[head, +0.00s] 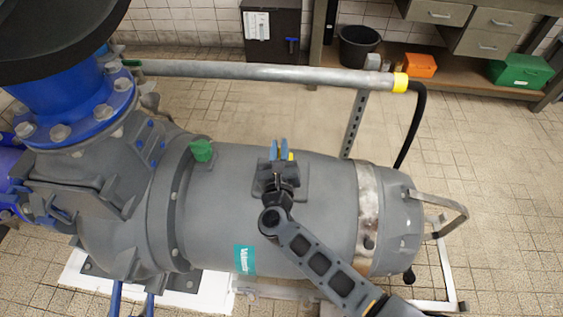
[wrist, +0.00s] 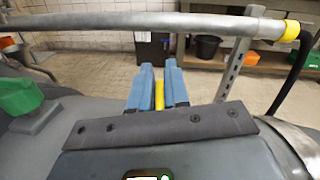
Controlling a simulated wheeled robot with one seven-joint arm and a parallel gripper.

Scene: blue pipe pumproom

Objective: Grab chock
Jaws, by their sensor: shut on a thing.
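My gripper (head: 279,150) is above the top of the grey pump motor (head: 320,200). Its two blue fingers also show in the wrist view (wrist: 159,84), close together and shut on a small yellow piece, which I take to be the chock (wrist: 159,96). Only a narrow yellow strip shows between the fingers; the rest is hidden. In the head view a bit of yellow shows beside the right finger. I cannot tell whether the chock touches the motor casing.
A green cap (head: 201,151) stands on the motor to the left. A grey pipe rail (head: 260,72) with a yellow band runs behind. Further back are a black bucket (head: 358,46), an orange box (head: 420,65) and a green box (head: 520,71). Tiled floor lies between.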

